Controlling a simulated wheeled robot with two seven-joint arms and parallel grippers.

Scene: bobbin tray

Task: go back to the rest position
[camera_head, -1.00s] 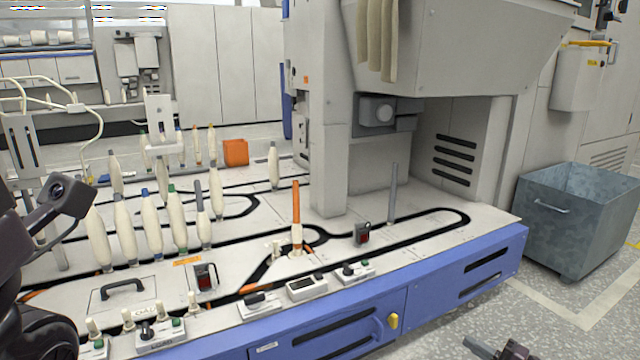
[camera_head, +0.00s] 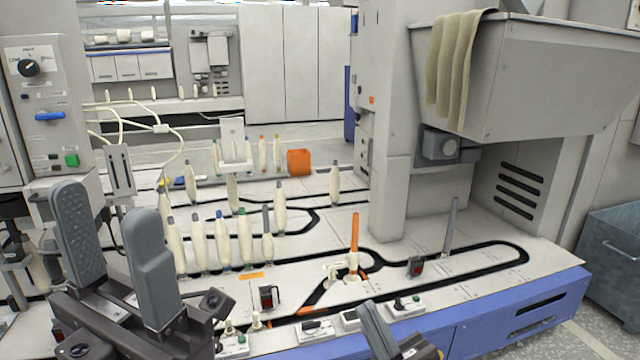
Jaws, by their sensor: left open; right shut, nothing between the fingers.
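My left gripper (camera_head: 112,250) is large in the lower left of the head view. Its two grey fingers point up and stand apart, with nothing between them. My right gripper (camera_head: 378,330) shows at the bottom edge, right of the middle, in front of the machine's blue front. It is shut and holds nothing; most of it is cut off by the frame.
The machine bed (camera_head: 470,278) carries several white bobbins (camera_head: 222,243), an orange peg (camera_head: 354,232) and a grey peg (camera_head: 450,225). A control box (camera_head: 45,105) stands at far left. A metal bin (camera_head: 610,255) is at right, with grey floor in front.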

